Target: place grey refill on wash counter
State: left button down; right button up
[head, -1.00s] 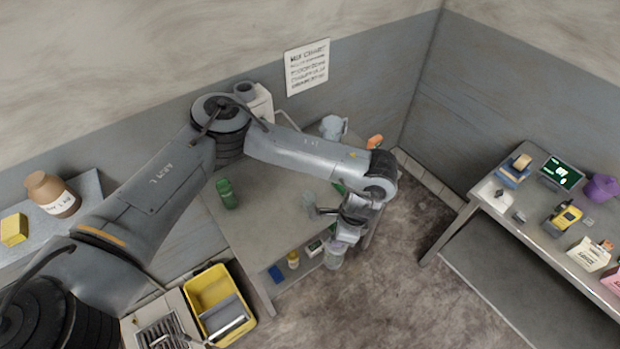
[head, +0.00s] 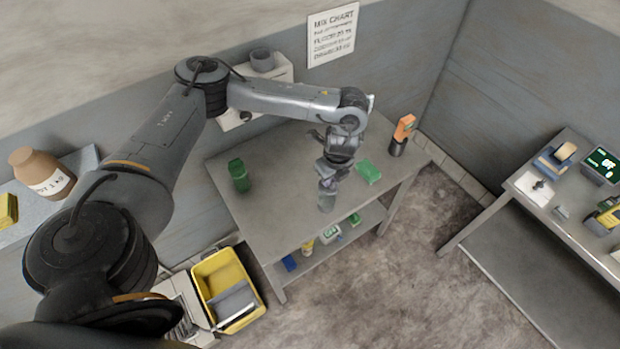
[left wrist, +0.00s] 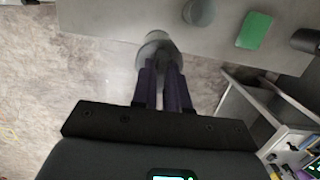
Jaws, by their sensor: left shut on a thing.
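My left gripper (head: 326,178) is shut on the grey refill (head: 327,198), a small pale grey container hanging below the fingers. In the left wrist view the refill (left wrist: 156,46) shows at the tips of the dark fingers (left wrist: 161,72), and part of it is hidden by them. It overlaps the front edge of the grey counter (head: 275,207), which lies beyond it in the left wrist view (left wrist: 110,18). I cannot tell its height over the top. My right gripper is not in view.
On the counter stand a green bottle (head: 239,175), a green block (head: 369,172) and a black holder with an orange item (head: 404,130). Small items lie on the lower shelf (head: 325,243). A yellow bucket (head: 222,272) stands at left, a second table (head: 540,197) at right.

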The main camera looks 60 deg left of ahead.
pick_arm(q)
jog(key=s+a+f+b, duration=0.3)
jog(key=a+f+b, duration=0.2)
jog(key=a+f, duration=0.2)
jog(key=shift+s+a+f, duration=0.3)
jog(key=shift+s+f, duration=0.05)
jog(key=shift+f, duration=0.8)
jog(key=c, duration=1.1)
grip_release()
